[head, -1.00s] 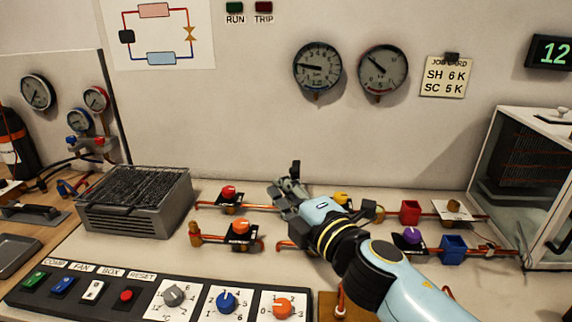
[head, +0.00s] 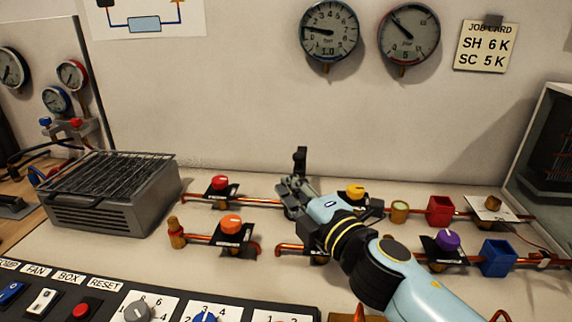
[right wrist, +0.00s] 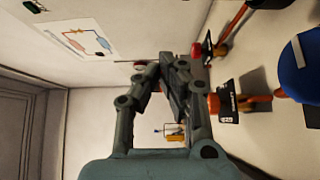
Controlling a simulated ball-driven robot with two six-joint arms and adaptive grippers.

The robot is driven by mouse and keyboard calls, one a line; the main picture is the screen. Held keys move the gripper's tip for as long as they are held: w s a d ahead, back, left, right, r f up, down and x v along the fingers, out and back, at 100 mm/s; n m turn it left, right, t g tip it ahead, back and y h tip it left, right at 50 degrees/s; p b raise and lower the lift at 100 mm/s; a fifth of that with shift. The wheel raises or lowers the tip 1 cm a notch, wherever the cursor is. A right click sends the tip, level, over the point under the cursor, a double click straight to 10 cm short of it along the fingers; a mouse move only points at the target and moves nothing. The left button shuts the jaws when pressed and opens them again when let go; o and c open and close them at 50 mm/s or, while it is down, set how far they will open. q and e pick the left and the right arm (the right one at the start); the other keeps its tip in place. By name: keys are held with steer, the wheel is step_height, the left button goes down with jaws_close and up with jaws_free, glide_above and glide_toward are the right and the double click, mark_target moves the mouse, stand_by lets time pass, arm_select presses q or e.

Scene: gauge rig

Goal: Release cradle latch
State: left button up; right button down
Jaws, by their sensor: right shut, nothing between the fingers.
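My right gripper (head: 290,192) is over the bench, among the copper pipes, its fingers pointing up and left in the head view. It is shut with nothing between its fingers; the closed fingers also show in the right wrist view (right wrist: 167,82). A small black upright piece (head: 300,158) stands just behind the fingertips. I cannot tell whether it is the cradle latch or whether the fingers touch it. The gripper and forearm hide part of the bench there. My left gripper is not in view.
Red (head: 220,183), orange (head: 231,224), yellow (head: 355,189) and purple (head: 447,240) valve knobs sit on the pipes around my right arm. A wire-topped grey box (head: 115,195) stands left. Two gauges (head: 329,32) hang on the wall. The control panel (head: 120,300) is in front.

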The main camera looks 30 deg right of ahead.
mark_target(301, 154)
steer(key=shift+r, duration=0.1)
steer(key=w+d, duration=0.3)
steer(key=w, duration=0.5)
steer(key=shift+w+d, duration=0.35)
steer(key=shift+s+d, duration=0.1)
stand_by(0.3)
steer(key=shift+s+d+n+y, duration=0.2)
steer(key=shift+n+y, duration=0.1)
steer(key=shift+y, duration=0.2)
